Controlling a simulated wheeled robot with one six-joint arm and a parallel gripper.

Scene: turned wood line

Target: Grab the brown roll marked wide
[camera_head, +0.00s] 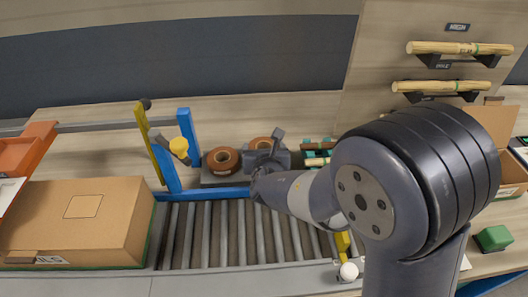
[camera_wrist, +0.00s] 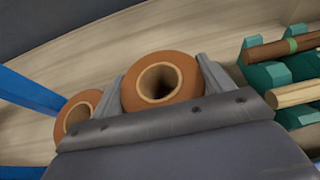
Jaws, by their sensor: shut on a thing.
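Two brown rolls stand side by side on a dark holder (camera_head: 216,182) behind the roller conveyor. The right roll (camera_head: 259,141) is partly hidden by my gripper (camera_head: 268,163) in the head view. In the wrist view my gripper (camera_wrist: 160,72) has one finger on each side of this right roll (camera_wrist: 187,80) and is shut on it. The left roll (camera_head: 222,153) is free, just outside my left finger; it also shows in the wrist view (camera_wrist: 73,112). I cannot read a mark on either roll.
A blue and yellow frame (camera_head: 166,165) stands left of the rolls. Teal holders (camera_wrist: 268,74) with wooden rods lie close on the right. A cardboard box (camera_head: 75,222) is at the left. The conveyor's rollers (camera_head: 205,235) in front are clear.

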